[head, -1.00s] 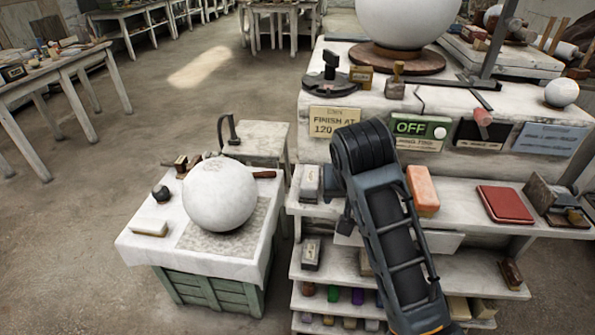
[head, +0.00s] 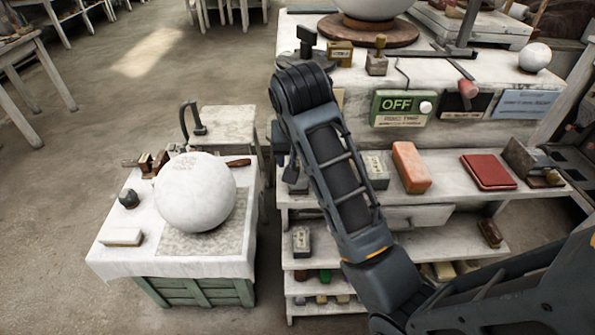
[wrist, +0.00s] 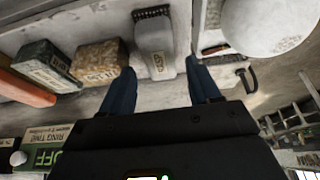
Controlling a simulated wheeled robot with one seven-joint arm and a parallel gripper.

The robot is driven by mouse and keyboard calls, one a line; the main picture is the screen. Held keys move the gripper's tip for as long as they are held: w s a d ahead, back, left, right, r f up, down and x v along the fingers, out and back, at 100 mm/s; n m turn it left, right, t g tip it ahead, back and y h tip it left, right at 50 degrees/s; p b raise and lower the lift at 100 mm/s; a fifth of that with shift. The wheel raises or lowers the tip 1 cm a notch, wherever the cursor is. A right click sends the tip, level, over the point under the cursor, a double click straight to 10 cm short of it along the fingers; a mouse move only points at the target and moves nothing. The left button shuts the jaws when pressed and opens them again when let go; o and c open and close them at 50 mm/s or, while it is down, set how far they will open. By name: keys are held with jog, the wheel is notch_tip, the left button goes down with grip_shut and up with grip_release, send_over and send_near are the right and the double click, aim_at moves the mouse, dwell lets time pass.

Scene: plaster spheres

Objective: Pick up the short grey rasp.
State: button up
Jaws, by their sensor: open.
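A short grey rasp (wrist: 154,38) with a pale label lies on the shelf in the wrist view, between the lines of my two fingers. In the head view it shows only partly, as a grey block (head: 298,183) at the left end of the upper shelf behind my arm. My gripper (wrist: 160,68) is open, with one finger on each side of the rasp's near end. I cannot tell whether the fingers touch it. In the head view my arm hides most of the gripper.
Beside the rasp are a brown block (wrist: 99,60), a dark grey labelled block (wrist: 48,64) and an orange block (head: 411,167). A similar grey block (head: 302,241) stands on the lower shelf. A white sphere (head: 195,192) rests on the low table at left.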

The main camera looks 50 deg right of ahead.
jog(key=shift+d+f, duration=0.1)
jog(key=shift+f, duration=0.25)
jog(key=shift+x, duration=2.65)
jog(key=shift+c, duration=0.3)
jog(key=shift+r, duration=0.1)
jog(key=c, duration=1.1)
